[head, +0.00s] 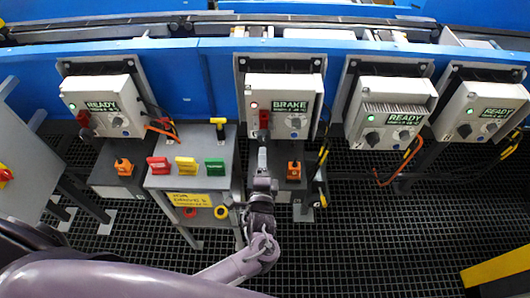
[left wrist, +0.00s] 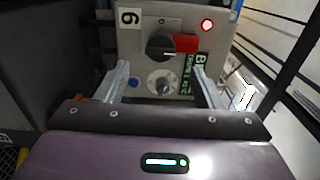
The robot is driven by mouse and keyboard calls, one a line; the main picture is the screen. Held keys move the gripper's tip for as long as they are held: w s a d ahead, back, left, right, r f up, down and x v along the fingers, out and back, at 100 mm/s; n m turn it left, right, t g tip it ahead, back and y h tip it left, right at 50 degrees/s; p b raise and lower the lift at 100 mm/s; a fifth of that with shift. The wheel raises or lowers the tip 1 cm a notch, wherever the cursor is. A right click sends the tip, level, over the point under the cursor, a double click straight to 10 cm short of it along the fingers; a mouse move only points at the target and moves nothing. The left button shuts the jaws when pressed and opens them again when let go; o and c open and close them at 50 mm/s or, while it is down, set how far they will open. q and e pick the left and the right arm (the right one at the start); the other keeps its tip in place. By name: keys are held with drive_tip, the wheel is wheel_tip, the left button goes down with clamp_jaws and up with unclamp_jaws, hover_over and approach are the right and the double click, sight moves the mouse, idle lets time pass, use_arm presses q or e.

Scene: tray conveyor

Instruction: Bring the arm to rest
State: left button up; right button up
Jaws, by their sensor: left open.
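My left gripper (head: 263,150) is up against the front of the control box labelled BRAKE (head: 283,88). I cannot tell whether the fingers touch the knob. A lamp on the box glows red (left wrist: 207,25). A smaller pale dial (left wrist: 160,82) sits between the fingers. My right gripper is out of view.
A grey stand (head: 208,141) with red, yellow and green blocks is left of my forearm. A blue rail (head: 215,60) runs behind. Dark grating (head: 370,240) lies open at right.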

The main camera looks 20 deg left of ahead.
use_arm(q)
drive_tip(key=s+a+f+g, duration=0.1)
drive_tip(key=s+f, duration=0.1)
drive_tip(key=f, duration=0.3)
drive_tip(key=s+a+f+n+g+h, duration=0.1)
drive_tip(key=f+g, duration=0.1)
drive_tip(key=f, duration=0.3)
drive_tip(key=s+a+f+n+g+h, duration=0.1)
drive_tip(key=s+f, duration=0.1)
drive_tip(key=f, duration=0.3)
drive_tip(key=shift+s+f, duration=0.3)
drive_tip(key=shift+f, duration=0.1)
drive_tip(key=s+a+f+n+g+h, duration=0.15)
drive_tip(key=s+f+n+g, duration=0.3)
drive_tip(key=s+f, duration=0.65)
drive_tip(key=s+a+f+n+g+h, duration=0.1)
drive_tip(key=s+a+f+n+g, duration=0.3)
drive_tip(key=s+f, duration=0.65)
drive_tip(key=s+f+n+g, duration=0.2)
drive_tip(key=s+g, duration=0.2)
drive_tip(key=s, duration=1)
drive_tip(key=shift+s+d, duration=0.3)
drive_tip(key=shift+d, duration=0.1)
drive_tip(key=shift+h, duration=0.25)
